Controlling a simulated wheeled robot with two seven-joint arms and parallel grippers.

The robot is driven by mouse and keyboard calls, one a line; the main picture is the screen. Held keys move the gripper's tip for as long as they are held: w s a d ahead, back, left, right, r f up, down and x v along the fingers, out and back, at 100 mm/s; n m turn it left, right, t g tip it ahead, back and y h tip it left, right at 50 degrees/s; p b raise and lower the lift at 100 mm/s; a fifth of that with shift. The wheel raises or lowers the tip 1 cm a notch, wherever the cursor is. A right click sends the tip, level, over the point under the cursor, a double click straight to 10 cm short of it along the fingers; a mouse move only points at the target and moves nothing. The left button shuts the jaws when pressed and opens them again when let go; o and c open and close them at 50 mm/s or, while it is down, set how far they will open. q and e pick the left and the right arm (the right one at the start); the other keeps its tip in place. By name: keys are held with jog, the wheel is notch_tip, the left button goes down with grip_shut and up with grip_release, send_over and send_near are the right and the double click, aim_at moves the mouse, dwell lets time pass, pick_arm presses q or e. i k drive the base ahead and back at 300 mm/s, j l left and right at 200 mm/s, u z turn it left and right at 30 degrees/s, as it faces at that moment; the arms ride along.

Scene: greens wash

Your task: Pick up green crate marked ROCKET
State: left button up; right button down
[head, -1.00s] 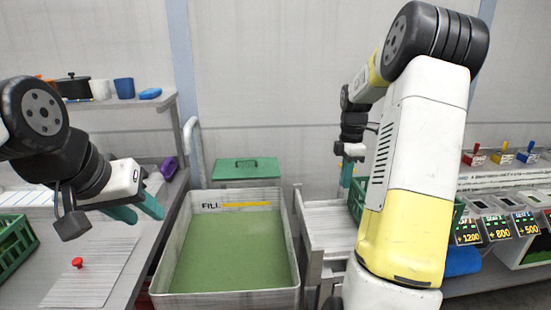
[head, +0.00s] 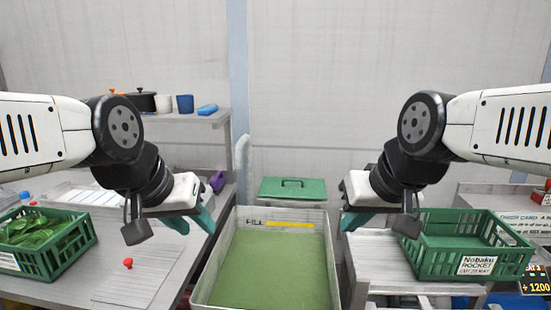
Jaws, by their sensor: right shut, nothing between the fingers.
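The green crate marked ROCKET (head: 467,246) stands upright at the right on a grey cart, with its white label facing me. Its inside looks empty where I can see it; my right wrist hides part of its left end. My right gripper (head: 354,222) is shut and empty, left of the crate and apart from it. My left gripper (head: 190,222) is open and empty, above the left counter, far from this crate.
A white basin (head: 205,285) with green contents stands between the surfaces. Another green crate (head: 45,262) with leaves sits on the left counter, near a red knob (head: 127,263). A green lidded box (head: 292,188) is behind the basin. The cart top (head: 385,265) left of the ROCKET crate is clear.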

aim_at(440, 253)
jog(key=z, duration=1.6)
jog(key=i+l+u, duration=0.15)
jog(key=u, duration=0.3)
jog(key=i+l+u, duration=0.1)
jog(key=l+u, duration=0.2)
jog(key=u, duration=0.15)
jog(key=l+u, duration=0.25)
jog(key=u, duration=0.15)
jog(key=i, duration=0.05)
